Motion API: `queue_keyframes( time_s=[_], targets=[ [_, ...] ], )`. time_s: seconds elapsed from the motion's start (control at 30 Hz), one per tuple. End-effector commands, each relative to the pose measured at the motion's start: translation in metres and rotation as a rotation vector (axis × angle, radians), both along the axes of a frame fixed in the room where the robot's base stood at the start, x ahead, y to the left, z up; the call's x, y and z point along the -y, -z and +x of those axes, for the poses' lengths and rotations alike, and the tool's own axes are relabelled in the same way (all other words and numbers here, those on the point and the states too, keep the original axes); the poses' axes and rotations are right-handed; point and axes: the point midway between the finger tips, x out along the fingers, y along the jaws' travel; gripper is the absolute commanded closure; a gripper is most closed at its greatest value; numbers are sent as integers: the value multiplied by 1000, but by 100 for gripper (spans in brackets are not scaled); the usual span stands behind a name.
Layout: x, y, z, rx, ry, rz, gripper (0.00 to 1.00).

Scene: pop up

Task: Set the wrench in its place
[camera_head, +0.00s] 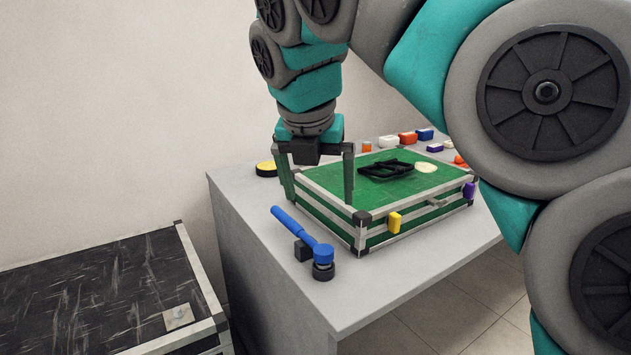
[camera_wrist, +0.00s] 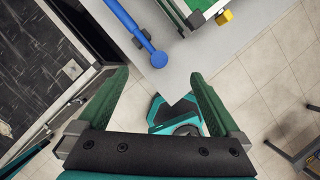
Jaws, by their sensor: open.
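A blue long-handled tool (camera_head: 290,225), which I take to be the wrench, lies at the table's near left corner. Its handle rests by a black block (camera_head: 303,251) and its round head is over a black round base (camera_head: 323,271). In the wrist view the blue tool (camera_wrist: 130,23) is ahead of the fingers, its round end nearest. My gripper (camera_head: 320,201) is open and empty, pointing down above the left end of the green case. Its two green fingers are spread wide in the wrist view (camera_wrist: 158,78), with nothing between them.
The green case (camera_head: 325,181) with metal edges fills the table's middle; a black outline shape (camera_head: 387,169) and a pale oval (camera_head: 426,167) are on top. Yellow (camera_head: 394,222) and purple (camera_head: 469,190) pieces are on its sides. Small coloured blocks stand behind. A black-topped case (camera_head: 90,290) is lower left.

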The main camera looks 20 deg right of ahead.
Motion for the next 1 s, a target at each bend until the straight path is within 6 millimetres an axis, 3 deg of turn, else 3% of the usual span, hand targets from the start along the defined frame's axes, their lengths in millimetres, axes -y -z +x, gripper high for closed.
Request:
queue_keyframes(
  time_s=[0.3, 0.8, 1.0],
  targets=[
    [5, 33, 10, 1, 1, 0, 0],
    [13, 65, 22, -1, 1, 0, 0],
    [13, 65, 22, 0, 1, 0, 20]
  ],
)
